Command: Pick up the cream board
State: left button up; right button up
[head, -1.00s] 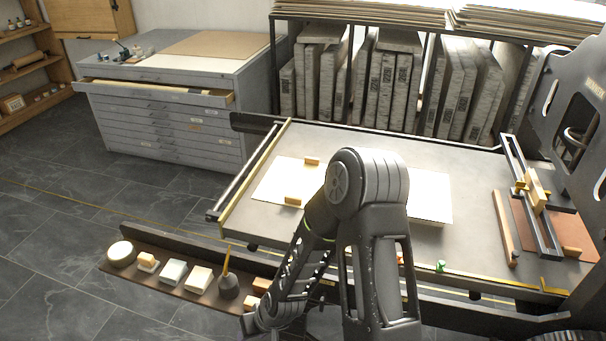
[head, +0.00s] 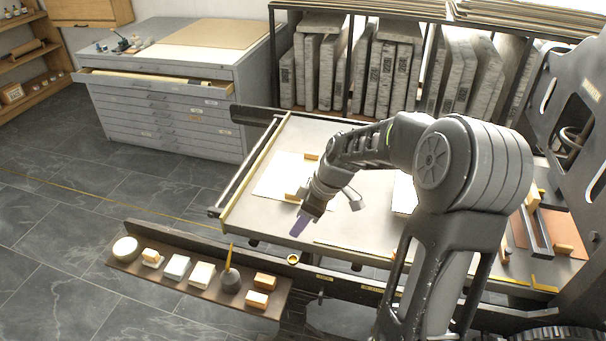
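Two pale, off-white flat pieces lie on the grey press bed (head: 262,212). The left pale sheet (head: 275,181) has small wooden blocks on it. The right pale piece (head: 403,194) is mostly hidden behind my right arm. I cannot tell for sure which is the cream board. My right gripper (head: 303,220) hangs over the front edge of the bed, just in front of the left sheet, pointing down and apart from both pieces. A purple tip shows on it, but its finger opening is not clear. My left gripper is not in view.
A low brown shelf (head: 148,270) at the front holds a round cream pot (head: 125,249), several small blocks and a dark pot (head: 230,281). Grey drawers (head: 170,118) and stone slabs (head: 388,80) stand behind. A wooden bar and brown panel lie at the bed's right.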

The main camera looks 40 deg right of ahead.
aim_at(282, 180)
jog(key=i+l, duration=0.7)
jog(key=l, duration=0.2)
